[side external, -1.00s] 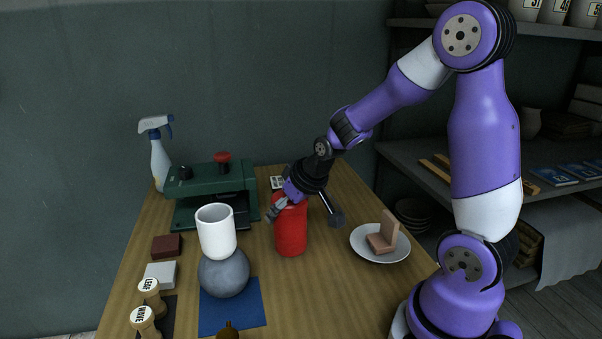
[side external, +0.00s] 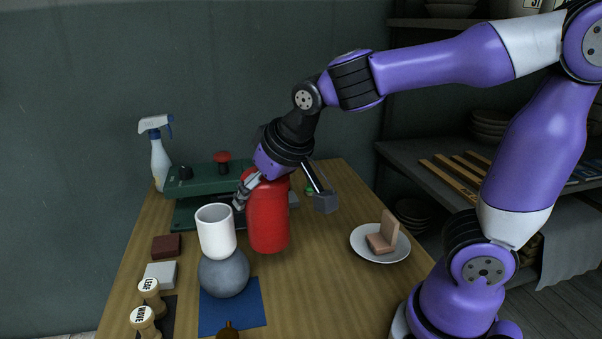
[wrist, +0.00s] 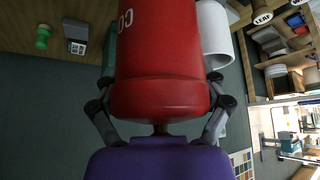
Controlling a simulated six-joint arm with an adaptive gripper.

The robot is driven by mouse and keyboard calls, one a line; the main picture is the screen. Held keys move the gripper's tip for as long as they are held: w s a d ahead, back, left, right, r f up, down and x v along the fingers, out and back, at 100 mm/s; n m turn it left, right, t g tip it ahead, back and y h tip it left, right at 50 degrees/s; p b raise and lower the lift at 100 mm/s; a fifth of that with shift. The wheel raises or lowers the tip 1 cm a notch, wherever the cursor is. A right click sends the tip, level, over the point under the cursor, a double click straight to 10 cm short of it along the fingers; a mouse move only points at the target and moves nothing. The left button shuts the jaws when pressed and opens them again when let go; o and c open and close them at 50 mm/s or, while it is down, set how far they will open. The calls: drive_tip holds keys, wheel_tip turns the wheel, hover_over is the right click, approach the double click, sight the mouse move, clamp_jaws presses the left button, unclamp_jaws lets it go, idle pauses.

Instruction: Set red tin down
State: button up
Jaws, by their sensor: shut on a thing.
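My gripper (side external: 258,184) is shut on the red tin (side external: 269,222) near its top end and holds it nearly upright. The tin looks larger than before, so it seems raised toward the camera; the gap to the table is hard to judge. In the wrist view, the tin (wrist: 158,60) fills the middle between the two fingers, with part of white lettering showing at its upper edge. In the side view, the tin is just right of a white cup (side external: 216,233), which stands on a grey ball (side external: 224,275).
A blue mat (side external: 245,315) lies under the ball. A green machine (side external: 200,182) and a spray bottle (side external: 159,160) stand behind. A white plate (side external: 378,257) with brown pieces is at the right. Bare wooden table (side external: 320,295) lies between mat and plate.

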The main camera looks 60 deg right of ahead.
drive_tip(key=shift+w+r, duration=0.1)
drive_tip(key=shift+r, duration=0.1)
drive_tip(key=w+d+m+g+h, duration=0.15)
drive_tip(key=d+m, duration=0.35)
drive_tip(key=d, duration=0.8)
drive_tip(key=w+d+m+g+h, duration=0.1)
drive_tip(key=d+m+g+h, duration=0.3)
drive_tip(key=d, duration=0.9)
drive_tip(key=shift+s+d+f+m+t+y, duration=0.2)
drive_tip(key=shift+s+d+f+t, duration=0.3)
drive_tip(key=shift+d+f, duration=1.3)
drive_tip(key=shift+s+d+f+m+t+y, duration=0.1)
drive_tip(key=shift+s+d+f+m+t, duration=0.4)
drive_tip(key=shift+d+f, duration=1.3)
drive_tip(key=shift+s+d+f+n+t+y, duration=0.2)
drive_tip(key=shift+s+d+f, duration=0.5)
drive_tip(key=shift+d+f, duration=1.05)
drive_tip(key=shift+f, duration=0.1)
drive_tip(key=o, duration=1)
